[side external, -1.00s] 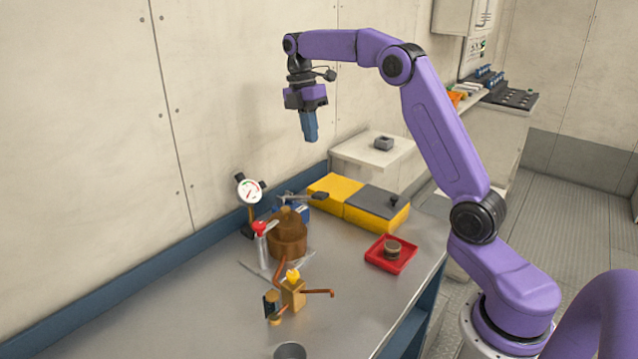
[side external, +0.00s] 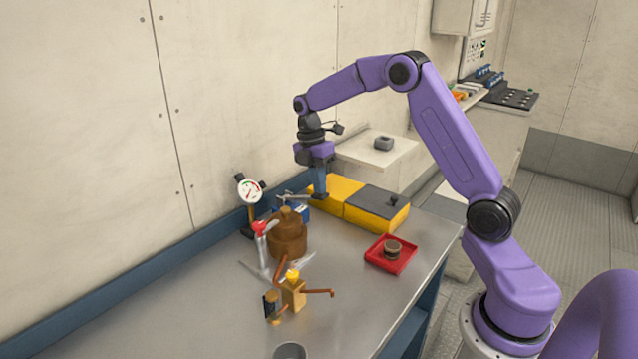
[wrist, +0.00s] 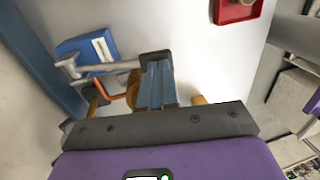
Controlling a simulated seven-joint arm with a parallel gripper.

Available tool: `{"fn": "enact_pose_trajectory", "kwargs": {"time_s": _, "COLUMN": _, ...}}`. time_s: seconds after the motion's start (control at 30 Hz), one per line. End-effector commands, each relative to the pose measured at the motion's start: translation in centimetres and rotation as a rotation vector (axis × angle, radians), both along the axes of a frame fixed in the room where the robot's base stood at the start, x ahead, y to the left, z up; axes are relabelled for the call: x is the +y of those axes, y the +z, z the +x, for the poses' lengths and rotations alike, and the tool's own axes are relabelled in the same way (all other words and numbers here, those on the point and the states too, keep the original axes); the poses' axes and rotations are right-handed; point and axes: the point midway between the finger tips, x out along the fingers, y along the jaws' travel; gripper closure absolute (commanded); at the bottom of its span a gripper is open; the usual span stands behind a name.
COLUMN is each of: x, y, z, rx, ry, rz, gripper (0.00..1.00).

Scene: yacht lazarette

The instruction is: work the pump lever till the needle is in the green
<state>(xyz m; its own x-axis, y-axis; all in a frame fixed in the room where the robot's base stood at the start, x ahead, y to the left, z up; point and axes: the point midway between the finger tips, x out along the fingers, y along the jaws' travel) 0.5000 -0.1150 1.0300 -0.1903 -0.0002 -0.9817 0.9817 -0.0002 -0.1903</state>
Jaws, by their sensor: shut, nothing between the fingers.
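The pump (side external: 300,208) has a blue body and a grey lever (side external: 292,195) with a dark end, beside the brown jug. In the wrist view the lever (wrist: 105,67) runs right, its dark end (wrist: 155,57) at my fingertips. My gripper (side external: 320,192) is shut and empty, pointing down over that end; whether it touches cannot be told. Its blue fingers show in the wrist view (wrist: 157,80) and hide part of the jug. The round white gauge (side external: 250,190) stands on a post at left, with red and green marks; its needle is too small to read surely.
A yellow case (side external: 337,188) lies behind, a red tray (side external: 377,262) at right. The front bench is mostly clear.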

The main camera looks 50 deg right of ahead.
Motion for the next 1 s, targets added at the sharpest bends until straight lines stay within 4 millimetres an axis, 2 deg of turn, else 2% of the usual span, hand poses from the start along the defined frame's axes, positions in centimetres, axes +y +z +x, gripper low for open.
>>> {"fn": "enact_pose_trajectory", "kwargs": {"time_s": 0.57, "x": 0.0, "y": -0.7, "z": -0.4, "rx": -0.035, "ry": 0.001, "rz": 0.000, "gripper": 1.00}}
{"fn": "enact_pose_trajectory", "kwargs": {"time_s": 1.0, "x": 0.0, "y": -3.5, "z": -2.1, "rx": -0.211, "ry": 0.000, "rz": 0.000, "gripper": 1.00}}
